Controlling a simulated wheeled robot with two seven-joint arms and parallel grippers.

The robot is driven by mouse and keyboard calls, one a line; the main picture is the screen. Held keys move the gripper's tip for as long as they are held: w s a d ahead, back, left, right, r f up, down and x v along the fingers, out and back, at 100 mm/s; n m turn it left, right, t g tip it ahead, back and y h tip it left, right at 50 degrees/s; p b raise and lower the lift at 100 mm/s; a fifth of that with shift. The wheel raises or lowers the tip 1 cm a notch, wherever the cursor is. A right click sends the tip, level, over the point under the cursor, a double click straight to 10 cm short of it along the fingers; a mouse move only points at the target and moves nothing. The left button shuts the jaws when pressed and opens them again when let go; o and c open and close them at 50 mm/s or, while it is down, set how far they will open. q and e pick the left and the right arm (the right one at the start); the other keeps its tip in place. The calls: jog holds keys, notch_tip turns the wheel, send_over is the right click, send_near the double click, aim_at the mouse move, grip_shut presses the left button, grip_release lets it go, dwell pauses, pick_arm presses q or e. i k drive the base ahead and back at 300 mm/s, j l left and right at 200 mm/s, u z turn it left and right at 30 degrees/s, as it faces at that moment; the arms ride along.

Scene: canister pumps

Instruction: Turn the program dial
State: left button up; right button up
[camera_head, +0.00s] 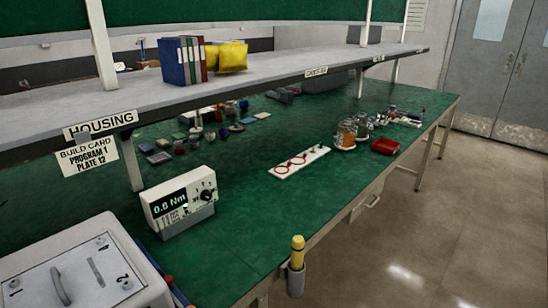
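A white controller box (168,219) stands on the green bench at the left, below the shelf. Its dark display reads about 0.6 Nm. A black round dial (207,195) sits on the right of its front face. Its exact setting is too small to read. Small marks surround the dial, and a small green light shows beside it. A build card (87,157) hanging from the shelf reads PROGRAM 1, PLATE 12. Neither of my grippers is in view.
A white lidded box (75,275) with a grey handle fills the lower left. A yellow-topped tool (298,250) stands in a holder at the bench's front edge. A white strip (300,160) with red rings lies mid-bench.

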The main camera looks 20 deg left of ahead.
aim_at(206, 196)
jog(key=k+l+u, duration=0.1)
jog(key=u, duration=1.1)
jog(key=k+j, duration=0.05)
jog(key=j, duration=0.05)
